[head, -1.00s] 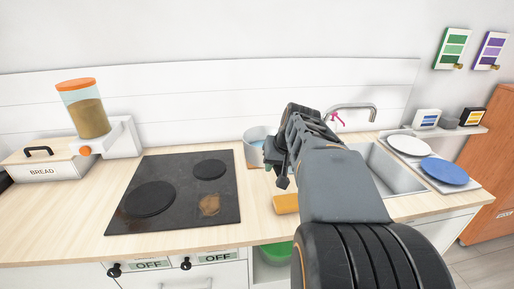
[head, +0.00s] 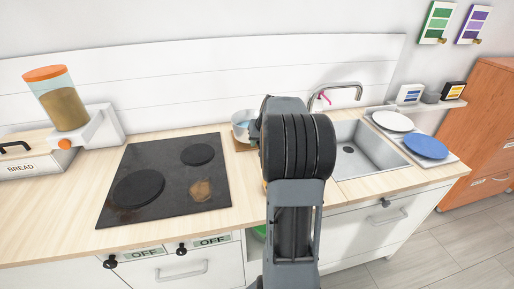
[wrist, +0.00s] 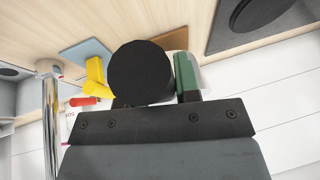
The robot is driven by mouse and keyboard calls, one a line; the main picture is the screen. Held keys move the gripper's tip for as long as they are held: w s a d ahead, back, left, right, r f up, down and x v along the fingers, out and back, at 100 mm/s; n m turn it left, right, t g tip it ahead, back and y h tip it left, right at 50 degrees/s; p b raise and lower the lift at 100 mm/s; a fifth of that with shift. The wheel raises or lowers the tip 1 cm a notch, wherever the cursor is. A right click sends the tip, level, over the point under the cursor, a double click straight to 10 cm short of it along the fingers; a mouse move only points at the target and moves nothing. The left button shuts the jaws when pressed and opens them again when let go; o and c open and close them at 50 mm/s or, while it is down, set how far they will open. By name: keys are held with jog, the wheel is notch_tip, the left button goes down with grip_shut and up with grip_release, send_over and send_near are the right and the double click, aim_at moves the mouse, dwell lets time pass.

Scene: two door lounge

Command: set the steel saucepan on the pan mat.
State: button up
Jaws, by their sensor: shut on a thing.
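The steel saucepan (head: 241,126), silvery with blue showing inside, is near the back wall, right of the stove. It is partly hidden behind my arm. A brown flat patch, which looks like the pan mat (head: 243,147), shows just below it. I cannot tell whether they touch. My gripper (wrist: 155,92) is hidden behind my arm in the head view. In the wrist view its jaws are around a dark round-ended thing (wrist: 140,72), which looks like the pan's handle seen end-on. A green piece (wrist: 185,75) is beside it. Most of the pan is hidden there.
The black stove (head: 165,180) is left of the saucepan, and the sink (head: 365,150) with its tap (head: 345,86) is right. A blue flat thing (wrist: 85,53) and a yellow thing (wrist: 96,74) lie near my gripper. Plates (head: 426,146) stand far right. Bare counter lies before the sink.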

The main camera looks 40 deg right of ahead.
jog(key=shift+w+d+f, duration=0.3)
jog(key=shift+w+f, duration=0.15)
jog(key=shift+f, duration=1.65)
jog(key=o, duration=1)
